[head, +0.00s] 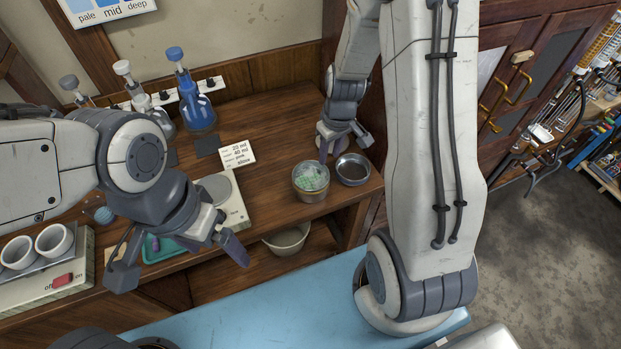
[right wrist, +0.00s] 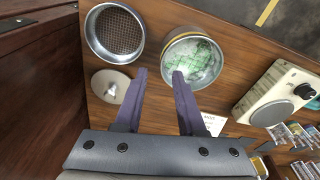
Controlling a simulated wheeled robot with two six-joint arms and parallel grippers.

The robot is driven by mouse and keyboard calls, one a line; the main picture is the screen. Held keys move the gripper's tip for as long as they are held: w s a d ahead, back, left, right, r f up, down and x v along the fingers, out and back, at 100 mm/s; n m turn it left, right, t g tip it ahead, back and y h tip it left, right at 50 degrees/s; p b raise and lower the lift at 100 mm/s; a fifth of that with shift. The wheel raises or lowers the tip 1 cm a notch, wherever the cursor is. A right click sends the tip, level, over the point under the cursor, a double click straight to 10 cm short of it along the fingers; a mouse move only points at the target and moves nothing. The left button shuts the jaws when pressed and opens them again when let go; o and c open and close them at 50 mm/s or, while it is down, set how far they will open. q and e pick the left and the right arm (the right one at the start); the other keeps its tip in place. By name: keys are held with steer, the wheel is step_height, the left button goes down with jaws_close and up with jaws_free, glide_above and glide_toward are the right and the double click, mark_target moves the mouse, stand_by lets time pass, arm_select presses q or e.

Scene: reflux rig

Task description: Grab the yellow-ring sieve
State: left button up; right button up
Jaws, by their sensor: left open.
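A round metal sieve (head: 353,169) with a dark mesh floor stands near the right end of the wooden bench; its mesh shows clearly in the right wrist view (right wrist: 115,33). Left of it in the head view stands a round metal vessel (head: 309,195) with green and white contents, also in the right wrist view (right wrist: 192,58). My right gripper (head: 345,150) is open and empty just behind the pair, fingers apart in the right wrist view (right wrist: 159,75). My left gripper (head: 181,270) is open and empty over the bench's front edge.
A white scale (head: 238,213) and a small text card (head: 237,155) are left of the vessel. Blue and clear flasks (head: 197,110) stand at the back. A pale bowl (head: 288,240) sits on the shelf below. A pale disc (right wrist: 110,86) lies near my right fingers.

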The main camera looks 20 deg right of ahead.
mark_target(311, 179)
steer(key=f, duration=0.5)
steer(key=shift+w+a+p, duration=0.2)
steer(key=shift+w+p, duration=0.1)
steer(key=shift+w, duration=0.05)
jaws_close()
stand_by(1.1)
